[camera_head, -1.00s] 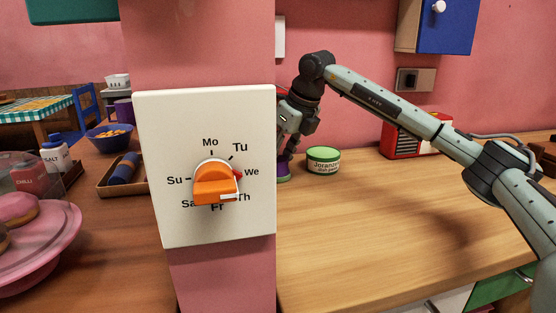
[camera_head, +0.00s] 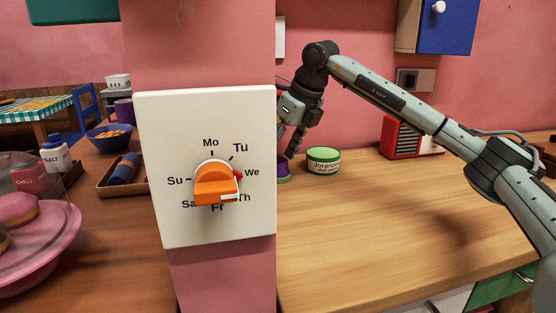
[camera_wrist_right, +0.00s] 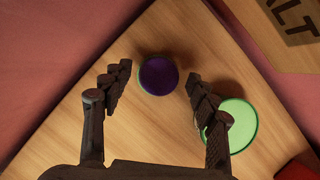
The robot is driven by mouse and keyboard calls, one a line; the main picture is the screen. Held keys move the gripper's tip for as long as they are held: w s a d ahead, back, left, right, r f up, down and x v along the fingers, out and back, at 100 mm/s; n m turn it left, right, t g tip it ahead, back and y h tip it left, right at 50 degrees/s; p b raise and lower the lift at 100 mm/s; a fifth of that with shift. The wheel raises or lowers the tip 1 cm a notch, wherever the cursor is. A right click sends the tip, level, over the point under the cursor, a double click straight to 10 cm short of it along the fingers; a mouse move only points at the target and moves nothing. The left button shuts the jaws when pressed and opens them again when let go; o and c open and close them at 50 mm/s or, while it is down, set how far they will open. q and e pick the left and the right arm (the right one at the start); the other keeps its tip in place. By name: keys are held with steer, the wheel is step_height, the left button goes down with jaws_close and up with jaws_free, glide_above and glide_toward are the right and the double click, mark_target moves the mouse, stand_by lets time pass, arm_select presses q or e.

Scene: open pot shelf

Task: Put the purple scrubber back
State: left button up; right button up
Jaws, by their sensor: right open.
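A round purple thing, which looks like the scrubber (camera_head: 282,170), stands on the counter at the right edge of the wall post, which partly hides it in the head view. My left gripper is not in view.
A green-lidded tin (camera_head: 323,160) stands close to the right of the scrubber; its lid (camera_wrist_right: 238,120) is near one finger. A red radio (camera_head: 402,138) is farther right. The post with an orange dial (camera_head: 215,184) blocks the left side. The front counter is clear.

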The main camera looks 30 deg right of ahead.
steer(key=v, duration=1)
steer(key=shift+s, duration=0.1)
